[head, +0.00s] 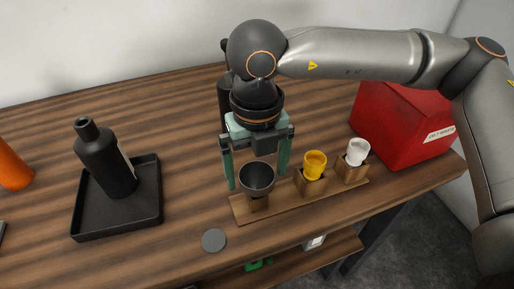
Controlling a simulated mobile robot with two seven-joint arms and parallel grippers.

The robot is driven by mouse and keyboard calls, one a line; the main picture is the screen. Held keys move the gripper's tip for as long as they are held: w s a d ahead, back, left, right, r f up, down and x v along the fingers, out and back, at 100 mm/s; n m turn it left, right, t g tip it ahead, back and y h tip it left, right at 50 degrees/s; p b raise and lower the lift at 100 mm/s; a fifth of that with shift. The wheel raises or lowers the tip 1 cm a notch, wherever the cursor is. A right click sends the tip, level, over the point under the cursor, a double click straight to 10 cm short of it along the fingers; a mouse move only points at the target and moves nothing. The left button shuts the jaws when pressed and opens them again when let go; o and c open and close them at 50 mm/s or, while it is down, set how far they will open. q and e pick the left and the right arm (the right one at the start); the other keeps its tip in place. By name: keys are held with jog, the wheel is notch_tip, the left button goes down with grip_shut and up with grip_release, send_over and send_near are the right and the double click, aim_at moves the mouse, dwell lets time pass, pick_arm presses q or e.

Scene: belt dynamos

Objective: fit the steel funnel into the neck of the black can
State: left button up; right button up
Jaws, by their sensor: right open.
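The black can (106,160) stands upright in a black tray (149,205) on the left of the table, its narrow neck open at the top. The steel funnel (257,179) sits in the left place of a wooden rack (236,208), its dark grey bowl facing up. My right gripper (257,180) is open, its two green fingers reaching down on either side of the funnel and a little behind its bowl. I cannot tell whether they touch it. My left gripper is not in view.
A yellow funnel (315,163) and a white funnel (357,151) stand in the same rack. A red box (403,127) is behind at right. A grey disc (214,240) lies near the front edge. An orange object (12,168) is at far left. Bare table lies between tray and rack.

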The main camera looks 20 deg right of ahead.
jog(key=shift+f, duration=0.75)
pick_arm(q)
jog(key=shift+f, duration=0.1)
pick_arm(e)
jog(key=shift+c, duration=0.2)
jog(key=c, duration=1.2)
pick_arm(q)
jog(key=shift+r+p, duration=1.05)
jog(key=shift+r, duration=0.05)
pick_arm(e)
jog(key=shift+r, duration=2.3)
jog(key=shift+c, duration=0.2)
